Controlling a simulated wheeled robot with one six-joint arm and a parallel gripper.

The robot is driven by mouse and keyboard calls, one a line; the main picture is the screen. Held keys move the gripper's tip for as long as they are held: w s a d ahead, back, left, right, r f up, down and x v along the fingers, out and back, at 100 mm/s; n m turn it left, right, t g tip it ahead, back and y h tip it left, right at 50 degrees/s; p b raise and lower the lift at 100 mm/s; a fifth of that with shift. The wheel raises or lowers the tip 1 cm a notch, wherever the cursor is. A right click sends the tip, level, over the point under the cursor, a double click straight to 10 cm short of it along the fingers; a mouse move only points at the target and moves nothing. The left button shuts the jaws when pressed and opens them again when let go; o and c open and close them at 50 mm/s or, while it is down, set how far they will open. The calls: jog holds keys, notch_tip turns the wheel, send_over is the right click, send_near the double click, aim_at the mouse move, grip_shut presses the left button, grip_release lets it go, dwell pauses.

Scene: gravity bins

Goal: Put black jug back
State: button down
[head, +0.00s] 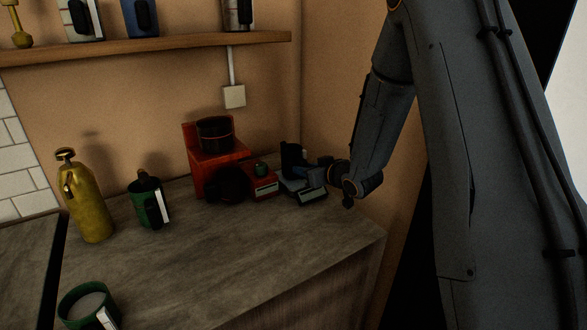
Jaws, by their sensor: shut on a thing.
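The black jug (233,184) is a dark round shape low at the front of a red machine (205,176), close against it. My gripper (283,183) reaches in from the right, low over the counter, and is shut. Its fingers point left toward the jug. The contact between fingers and jug is dark and partly hidden, so how they hold it is unclear.
A dark round vessel (215,134) tops the machine. A small red item with a green top (262,182) sits beside the jug. A yellow bottle (85,200), green canister (148,204) and green container (88,307) stand left. The counter (235,240) is clear in front; a shelf (150,47) hangs above.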

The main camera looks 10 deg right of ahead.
jog(key=shift+r, duration=0.45)
dwell(0.7)
